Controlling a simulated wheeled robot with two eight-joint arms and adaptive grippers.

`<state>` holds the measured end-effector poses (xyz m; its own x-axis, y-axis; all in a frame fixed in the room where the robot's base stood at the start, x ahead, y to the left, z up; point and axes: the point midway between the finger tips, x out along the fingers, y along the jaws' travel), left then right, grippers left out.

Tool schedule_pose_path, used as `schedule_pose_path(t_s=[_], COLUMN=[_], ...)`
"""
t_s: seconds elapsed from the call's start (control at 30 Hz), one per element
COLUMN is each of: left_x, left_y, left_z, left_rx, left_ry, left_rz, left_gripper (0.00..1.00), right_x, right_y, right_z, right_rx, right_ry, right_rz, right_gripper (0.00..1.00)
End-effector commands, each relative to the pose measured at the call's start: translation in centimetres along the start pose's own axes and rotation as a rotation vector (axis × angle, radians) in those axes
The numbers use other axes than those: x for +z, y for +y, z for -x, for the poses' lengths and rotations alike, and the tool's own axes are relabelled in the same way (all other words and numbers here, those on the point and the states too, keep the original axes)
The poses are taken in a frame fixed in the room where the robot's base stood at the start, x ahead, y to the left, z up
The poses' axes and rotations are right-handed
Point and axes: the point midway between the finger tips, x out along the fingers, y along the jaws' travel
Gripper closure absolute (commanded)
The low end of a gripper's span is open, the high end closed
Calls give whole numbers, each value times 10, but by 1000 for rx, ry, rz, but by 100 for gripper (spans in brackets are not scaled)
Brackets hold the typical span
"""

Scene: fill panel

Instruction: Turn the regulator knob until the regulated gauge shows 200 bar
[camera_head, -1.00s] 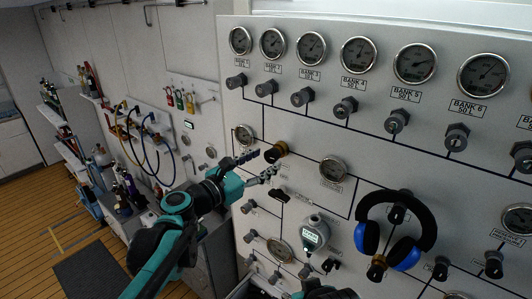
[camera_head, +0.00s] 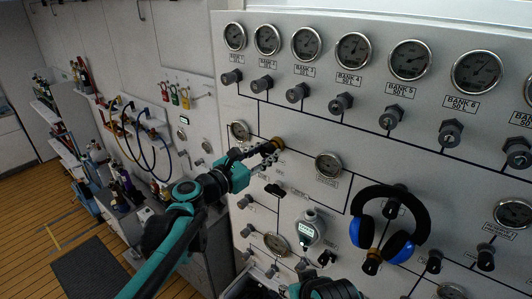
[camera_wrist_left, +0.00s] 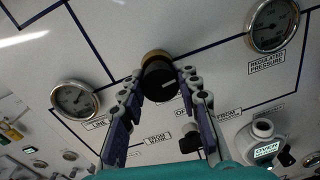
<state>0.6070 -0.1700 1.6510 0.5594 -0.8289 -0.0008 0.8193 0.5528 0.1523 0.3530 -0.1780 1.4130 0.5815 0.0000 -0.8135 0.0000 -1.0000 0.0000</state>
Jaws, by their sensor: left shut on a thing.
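The regulator knob (camera_head: 277,145), black with a brass-coloured collar, sticks out of the grey panel. In the left wrist view the knob (camera_wrist_left: 160,82) has a white mark on its face. My left gripper (camera_head: 268,150) is shut on the knob, with one finger on each side of it; in the left wrist view the fingertips (camera_wrist_left: 161,80) flank it. The regulated pressure gauge (camera_head: 328,165) is right of the knob; it also shows in the left wrist view (camera_wrist_left: 272,25), too small to read exactly. My right gripper's fingers are not visible.
The line gauge (camera_head: 238,131) is left of the knob. Blue-and-black headphones (camera_head: 390,228) hang on the panel to the right. A digital meter (camera_head: 308,230) and a small black valve handle (camera_head: 275,190) are below the knob. Bank gauges line the top.

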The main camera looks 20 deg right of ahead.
Motion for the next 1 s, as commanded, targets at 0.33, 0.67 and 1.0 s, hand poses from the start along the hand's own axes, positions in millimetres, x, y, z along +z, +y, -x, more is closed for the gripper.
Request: schedule_pose_path(t_s=[0.33, 0.67, 1.0], left_x=[-1, -1, -2], left_y=[-1, -2, -2], left_z=[0, 0, 0], left_rx=[-3, -7, -10], left_ry=[9, 29, 52], left_rz=[-144, -442, -764], left_gripper=[97, 97, 97], right_x=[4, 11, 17], right_y=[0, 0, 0], right_z=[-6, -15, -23], right_rx=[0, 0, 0], right_ry=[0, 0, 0], right_rz=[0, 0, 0], right_gripper=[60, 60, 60])
